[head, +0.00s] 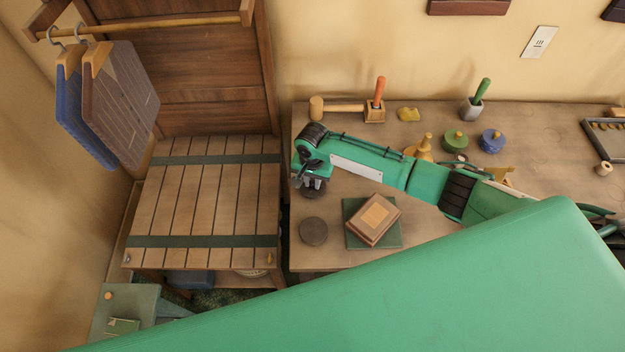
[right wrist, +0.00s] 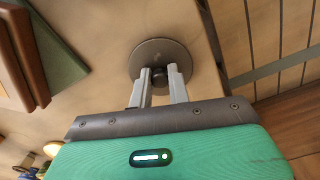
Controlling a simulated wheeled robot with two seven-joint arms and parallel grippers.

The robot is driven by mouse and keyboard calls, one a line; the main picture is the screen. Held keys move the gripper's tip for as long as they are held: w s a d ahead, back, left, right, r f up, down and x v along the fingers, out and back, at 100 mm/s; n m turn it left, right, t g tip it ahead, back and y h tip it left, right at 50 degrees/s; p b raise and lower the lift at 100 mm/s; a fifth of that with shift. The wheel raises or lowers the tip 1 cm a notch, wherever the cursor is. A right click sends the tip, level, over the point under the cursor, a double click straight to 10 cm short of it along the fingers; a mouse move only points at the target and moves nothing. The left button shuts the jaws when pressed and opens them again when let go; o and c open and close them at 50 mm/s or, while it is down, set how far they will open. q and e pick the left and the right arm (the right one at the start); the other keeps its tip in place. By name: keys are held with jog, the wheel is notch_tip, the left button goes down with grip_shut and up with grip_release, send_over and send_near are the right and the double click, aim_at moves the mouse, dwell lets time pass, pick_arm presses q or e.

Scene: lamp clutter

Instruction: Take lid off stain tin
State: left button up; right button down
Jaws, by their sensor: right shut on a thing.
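My right gripper (head: 313,182) reaches in over the left end of the workbench, pointing down. Its fingers (right wrist: 160,80) are shut on the small dark knob of a round, dark grey lid (right wrist: 148,52). The lid shows partly under the gripper in the head view (head: 313,192). I cannot tell whether the lid touches anything below it. A second dark round thing (head: 313,231) sits on the bench just in front of the gripper; I cannot tell if it is the open stain tin. My left gripper is not in view.
Brown books (head: 375,220) lie on a green one (head: 358,240), right of the lid. A mallet (head: 340,107), green pot (head: 455,141) and blue pot (head: 491,141) stand behind my arm. The bench's left edge is close, beside a slatted chest (head: 205,205).

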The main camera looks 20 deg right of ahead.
jog(key=shift+f, duration=0.5)
jog(key=c, duration=1.5)
grip_release()
jog(key=shift+r, duration=0.15)
jog(key=shift+r+p, duration=2.9)
jog(key=shift+p, duration=0.7)
